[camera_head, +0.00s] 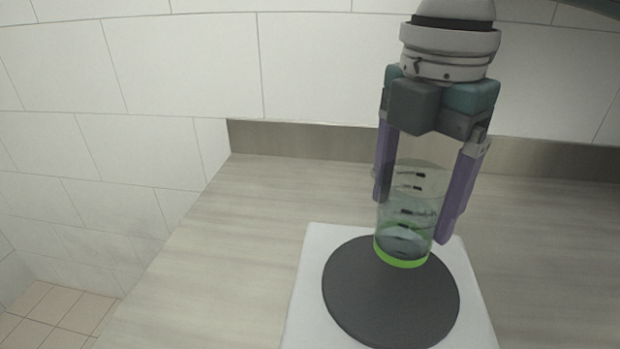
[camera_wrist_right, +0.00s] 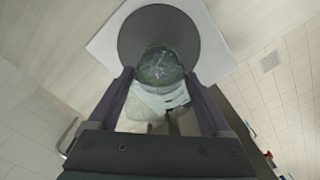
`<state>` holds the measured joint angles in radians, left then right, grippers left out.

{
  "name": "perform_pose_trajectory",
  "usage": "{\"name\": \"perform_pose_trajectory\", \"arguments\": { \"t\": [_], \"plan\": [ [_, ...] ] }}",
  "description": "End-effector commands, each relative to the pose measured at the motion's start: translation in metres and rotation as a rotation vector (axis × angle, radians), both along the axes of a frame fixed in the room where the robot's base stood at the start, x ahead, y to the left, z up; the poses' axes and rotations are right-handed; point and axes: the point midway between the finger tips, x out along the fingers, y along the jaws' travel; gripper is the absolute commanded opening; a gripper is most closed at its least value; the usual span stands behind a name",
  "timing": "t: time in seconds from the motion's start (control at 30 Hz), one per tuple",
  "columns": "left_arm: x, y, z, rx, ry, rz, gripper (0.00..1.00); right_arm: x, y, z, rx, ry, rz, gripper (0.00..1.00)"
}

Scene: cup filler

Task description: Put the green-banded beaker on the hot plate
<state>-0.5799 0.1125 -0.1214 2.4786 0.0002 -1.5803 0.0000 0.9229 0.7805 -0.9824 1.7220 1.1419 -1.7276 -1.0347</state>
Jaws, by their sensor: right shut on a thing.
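The green-banded beaker (camera_head: 408,222) is clear, with dark marks on its side and a bright green band at its base. It is upright between the purple fingers of my right gripper (camera_head: 412,215), which is shut on it. The hot plate is a white block with a round dark grey top (camera_head: 385,300). The beaker's base overlaps the far right part of the dark disc; I cannot tell whether it touches. In the right wrist view the beaker (camera_wrist_right: 160,66) is between the fingers, with the dark disc (camera_wrist_right: 135,35) behind it. My left gripper is not in view.
The pale wood-grain counter (camera_head: 230,250) has clear room left and right of the hot plate. A low metal strip (camera_head: 300,140) and white tiled wall stand behind it. The counter's left edge drops to a tiled floor (camera_head: 60,315).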

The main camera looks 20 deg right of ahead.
Motion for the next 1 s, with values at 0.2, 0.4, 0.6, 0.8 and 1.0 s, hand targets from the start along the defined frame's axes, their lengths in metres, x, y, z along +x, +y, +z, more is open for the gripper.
{"name": "perform_pose_trajectory", "arguments": {
  "t": [0.2, 0.4, 0.6, 0.8, 1.0],
  "plan": [
    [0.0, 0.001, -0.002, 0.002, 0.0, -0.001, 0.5, 0.0, 0.001, -0.023, 0.001, 0.001, 0.001, 0.18],
    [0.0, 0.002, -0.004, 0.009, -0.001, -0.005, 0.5, 0.0, 0.0, -0.053, 0.0, 0.0, 0.0, 0.18],
    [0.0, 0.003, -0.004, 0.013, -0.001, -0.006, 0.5, 0.0, 0.0, -0.059, 0.0, -0.002, 0.002, 0.18],
    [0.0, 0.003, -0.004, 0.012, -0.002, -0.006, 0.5, 0.0, 0.0, -0.061, 0.0, -0.001, 0.001, 0.18],
    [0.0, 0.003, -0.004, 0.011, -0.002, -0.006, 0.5, 0.0, 0.0, -0.062, 0.0, -0.001, 0.001, 1.0]
  ]
}}
